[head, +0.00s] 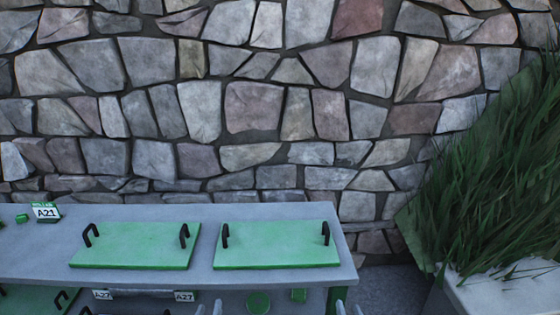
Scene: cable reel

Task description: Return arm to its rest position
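My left gripper (209,308) shows only as two pale grey fingertips at the bottom edge of the head view. A gap shows between them, so it looks open, with nothing seen between the tips. My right gripper (348,308) shows the same way further right, with its two fingertips apart and nothing seen between them. Both grippers appear in front of the lower part of the grey shelf unit (200,212). The rest of both grippers and both arms is below the frame. No cable reel can be made out for certain.
Two green panels with black handles, left (137,246) and right (276,245), lie on the shelf's top. A label marked A21 (46,211) stands at left. A round green thing (258,302) sits below. A stone wall (270,110) stands behind; tall grass (490,190) fills the right.

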